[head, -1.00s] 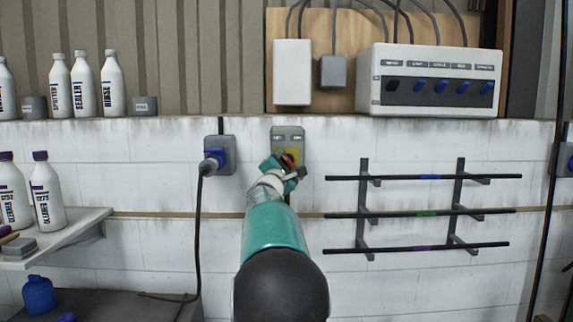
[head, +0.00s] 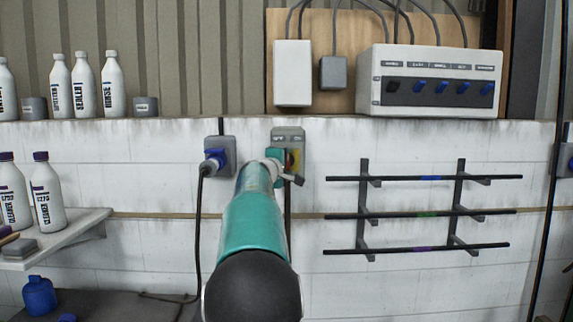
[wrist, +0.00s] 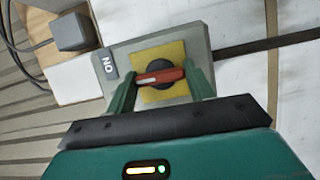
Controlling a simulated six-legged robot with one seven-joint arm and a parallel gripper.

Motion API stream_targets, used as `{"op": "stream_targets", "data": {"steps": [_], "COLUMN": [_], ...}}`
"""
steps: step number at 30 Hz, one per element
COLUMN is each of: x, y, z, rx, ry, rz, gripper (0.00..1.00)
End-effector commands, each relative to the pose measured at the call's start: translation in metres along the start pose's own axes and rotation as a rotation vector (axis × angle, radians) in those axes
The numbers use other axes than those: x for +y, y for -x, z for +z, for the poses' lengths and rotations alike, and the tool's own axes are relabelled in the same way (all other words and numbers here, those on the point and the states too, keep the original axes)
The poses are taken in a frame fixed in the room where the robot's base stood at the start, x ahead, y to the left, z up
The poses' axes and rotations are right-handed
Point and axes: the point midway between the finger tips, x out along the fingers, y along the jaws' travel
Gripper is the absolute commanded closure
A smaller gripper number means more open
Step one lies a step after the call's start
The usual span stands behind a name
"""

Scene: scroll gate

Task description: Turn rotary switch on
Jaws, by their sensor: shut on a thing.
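The rotary switch is a grey box (head: 289,135) on the white wall, with a yellow plate (wrist: 172,53) and a red handle (wrist: 172,75) on a round black hub. In the wrist view the handle lies nearly level, its white-marked end to the left. An ON label (wrist: 109,64) sits on the box left of the plate; the other label is not seen there. My gripper (wrist: 161,79) is shut on the red handle, a green finger at each end. In the head view my gripper (head: 279,166) hides most of the switch face.
A blue plug in a grey socket (head: 225,142) is just left of the switch, its black cable hanging down. A rack with dark rods (head: 400,213) is on the wall to the right. A white panel with blue switches (head: 431,70) is above. Bottles stand on shelves at left.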

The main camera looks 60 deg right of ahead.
Motion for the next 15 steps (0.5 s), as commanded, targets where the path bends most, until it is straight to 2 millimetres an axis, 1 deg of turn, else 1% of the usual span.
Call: {"op": "stream_targets", "data": {"steps": [6, 15], "x": [0.0023, 0.0037], "y": [0.0002, 0.0001], "z": [-0.0005, 0.0003], "rx": [0.002, 0.001], "ry": [-0.191, -0.431], "rz": [-0.077, -0.177], "gripper": [0.7, 0.7]}}
